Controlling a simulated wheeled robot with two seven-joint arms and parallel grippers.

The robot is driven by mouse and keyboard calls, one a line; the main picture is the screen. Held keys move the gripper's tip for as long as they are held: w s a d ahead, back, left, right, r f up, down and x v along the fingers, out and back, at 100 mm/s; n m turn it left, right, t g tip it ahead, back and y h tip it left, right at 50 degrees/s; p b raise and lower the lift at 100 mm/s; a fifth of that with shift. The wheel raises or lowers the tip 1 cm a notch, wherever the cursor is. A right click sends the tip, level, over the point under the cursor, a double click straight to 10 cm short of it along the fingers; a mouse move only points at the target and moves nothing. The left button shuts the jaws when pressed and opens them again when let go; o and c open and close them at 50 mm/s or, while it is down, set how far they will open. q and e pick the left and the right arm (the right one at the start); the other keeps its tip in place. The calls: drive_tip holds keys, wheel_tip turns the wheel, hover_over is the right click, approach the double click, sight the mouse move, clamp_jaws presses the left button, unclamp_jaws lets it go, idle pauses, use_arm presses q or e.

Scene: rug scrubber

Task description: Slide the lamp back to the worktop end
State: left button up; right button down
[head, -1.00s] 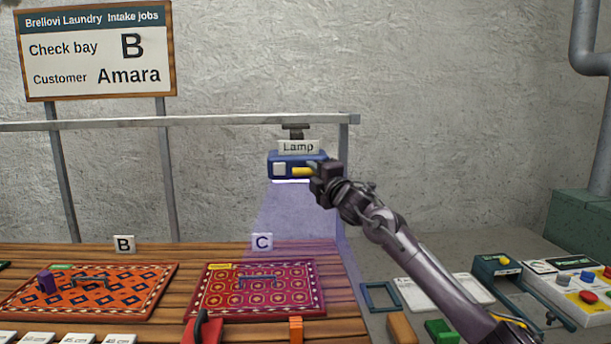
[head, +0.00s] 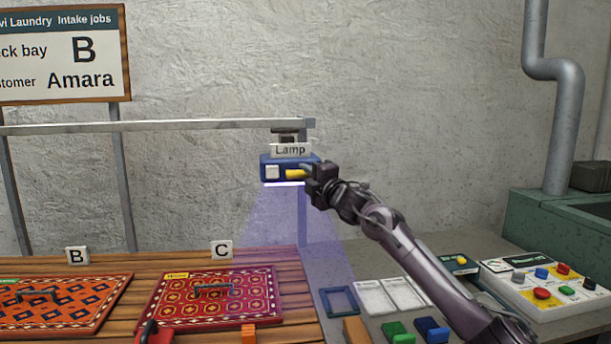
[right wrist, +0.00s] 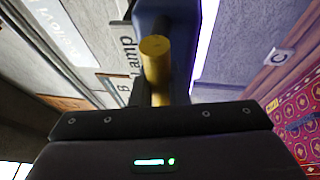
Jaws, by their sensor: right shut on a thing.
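The lamp (head: 272,172) is a blue box with a white square on its front and a yellow handle (head: 295,174). It hangs from a grey overhead rail (head: 180,125), close to the rail's right end. A "Lamp" label (head: 290,150) sits above it. My right gripper (head: 308,174) is shut on the lamp's yellow handle from the right. In the right wrist view the yellow handle (right wrist: 155,60) stands between the fingers, with the blue lamp body (right wrist: 165,15) beyond. My left gripper is out of view.
Rug B (head: 60,305) and rug C (head: 215,297) lie on the slatted wooden bench. Right of it, the grey worktop holds a blue frame (head: 338,301), white cards (head: 375,297), coloured blocks and a button panel (head: 545,290). A grey pipe (head: 560,90) runs down the wall.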

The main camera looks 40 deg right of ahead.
drive_tip(key=c, duration=1.7)
unclamp_jaws()
drive_tip(key=shift+d+f, duration=0.1)
drive_tip(key=shift+f, duration=0.05)
drive_tip(key=shift+s+d, duration=0.15)
